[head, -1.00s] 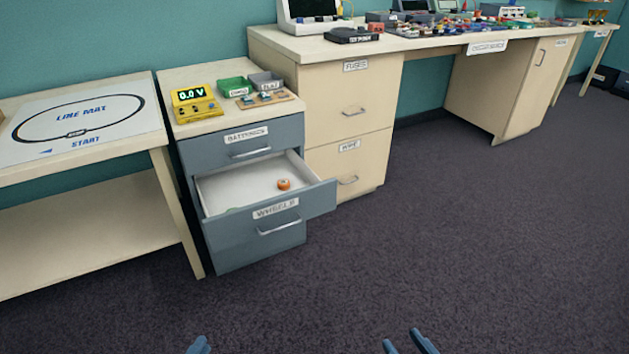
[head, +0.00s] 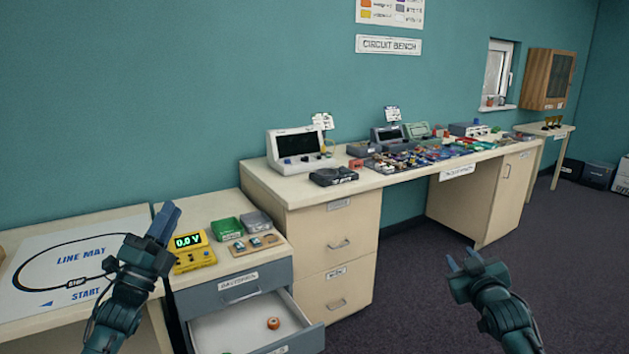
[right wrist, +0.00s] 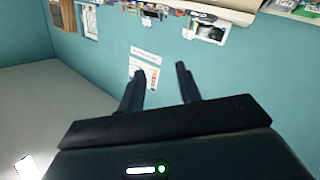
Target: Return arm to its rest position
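My left gripper (head: 163,223) is raised at the left in the head view, in front of the line mat table and beside the yellow meter. Its fingers look close together, and any gap between them cannot be made out. My right gripper (head: 464,260) is raised at the lower right in the head view, over the dark floor. In the right wrist view its two fingers (right wrist: 158,88) stand apart with nothing between them. Both forearms come up from the bottom edge of the head view.
An open drawer (head: 232,330) holding an orange roll (head: 273,323) juts out between my arms. The line mat (head: 50,262) lies on the left table. A yellow meter (head: 192,254) stands on the drawer cabinet. The long bench (head: 300,190) is crowded. Floor (head: 400,310) at right is clear.

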